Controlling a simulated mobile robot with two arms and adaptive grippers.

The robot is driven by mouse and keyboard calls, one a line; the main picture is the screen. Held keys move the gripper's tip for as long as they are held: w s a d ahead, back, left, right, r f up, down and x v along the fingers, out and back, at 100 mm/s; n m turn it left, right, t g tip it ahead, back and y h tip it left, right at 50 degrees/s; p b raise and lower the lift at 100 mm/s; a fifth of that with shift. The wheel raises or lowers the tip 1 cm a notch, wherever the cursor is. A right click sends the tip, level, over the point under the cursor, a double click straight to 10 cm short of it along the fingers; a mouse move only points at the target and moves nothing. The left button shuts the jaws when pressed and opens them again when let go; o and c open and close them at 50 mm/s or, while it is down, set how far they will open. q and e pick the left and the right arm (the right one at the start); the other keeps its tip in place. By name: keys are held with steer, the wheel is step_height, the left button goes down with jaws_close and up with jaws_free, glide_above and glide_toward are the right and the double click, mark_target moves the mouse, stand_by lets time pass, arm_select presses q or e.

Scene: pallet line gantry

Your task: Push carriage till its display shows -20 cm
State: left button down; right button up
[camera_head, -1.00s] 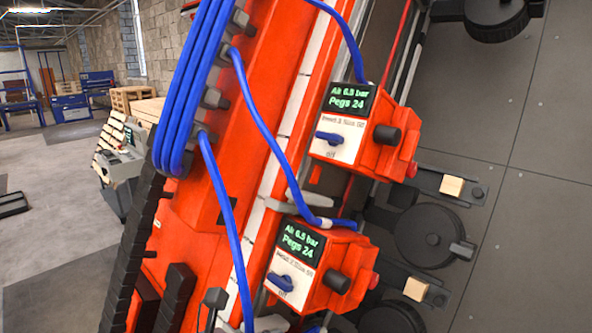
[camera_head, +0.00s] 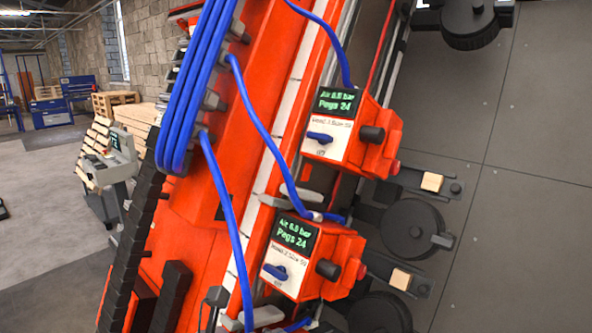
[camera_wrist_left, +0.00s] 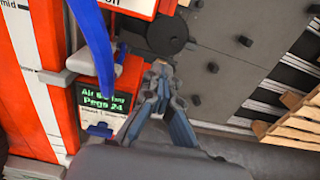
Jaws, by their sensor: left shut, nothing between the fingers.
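Two red head units hang on a tilted-looking red and white gantry beam (camera_head: 208,232) in the head view. The upper unit (camera_head: 370,150) and the lower unit (camera_head: 335,262) each have a dark display with green text, "Air 6.5 bar, Pegs 24", and a blue knob below. No display in view shows a centimetre reading, and I cannot tell which part is the carriage. In the left wrist view, my left gripper (camera_wrist_left: 158,72) is shut and empty, to the right of a similar display (camera_wrist_left: 103,98). I cannot tell whether it touches anything. My right gripper is in neither view.
Blue hoses (camera_head: 188,85) run along the beam and loop to the units. Black round wheels (camera_head: 412,228) and wood-tipped brackets stand right of it over grey floor tiles. A grey console (camera_head: 120,158) and wooden pallets (camera_head: 115,102) stand at the left. Another pallet (camera_wrist_left: 300,125) shows in the wrist view.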

arm_select(q)
steer(key=s+d+b, duration=0.2)
steer(key=s+d, duration=0.5)
steer(key=d, duration=0.1)
steer(key=shift+b, duration=0.3)
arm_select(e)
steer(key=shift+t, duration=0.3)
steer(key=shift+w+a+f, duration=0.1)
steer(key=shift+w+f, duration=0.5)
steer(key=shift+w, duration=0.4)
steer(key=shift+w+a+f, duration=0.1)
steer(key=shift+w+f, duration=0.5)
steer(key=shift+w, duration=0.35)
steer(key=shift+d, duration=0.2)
